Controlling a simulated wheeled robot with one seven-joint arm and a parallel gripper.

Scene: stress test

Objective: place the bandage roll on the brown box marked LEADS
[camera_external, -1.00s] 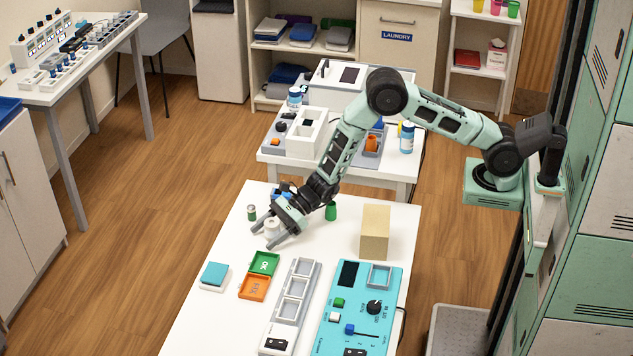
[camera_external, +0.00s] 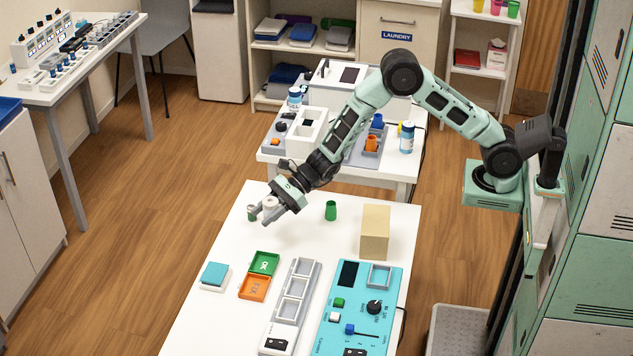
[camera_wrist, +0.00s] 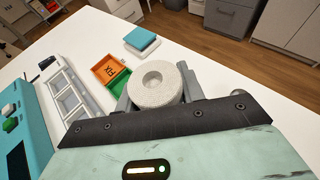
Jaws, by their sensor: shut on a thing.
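The white bandage roll (camera_external: 268,203) is held between the fingers of my gripper (camera_external: 264,212), over the far left part of the white table. In the wrist view the bandage roll (camera_wrist: 158,86) shows its round face and hollow centre, with a grey finger on each side. The tan-brown box (camera_external: 375,232) stands upright on the same table, to the right of my gripper and apart from it. No LEADS marking can be read on its visible faces.
A green cup (camera_external: 330,210) stands between my gripper and the box. Nearer are green and orange trays (camera_external: 255,287), a grey rack (camera_external: 291,300) and a turquoise panel (camera_external: 362,325).

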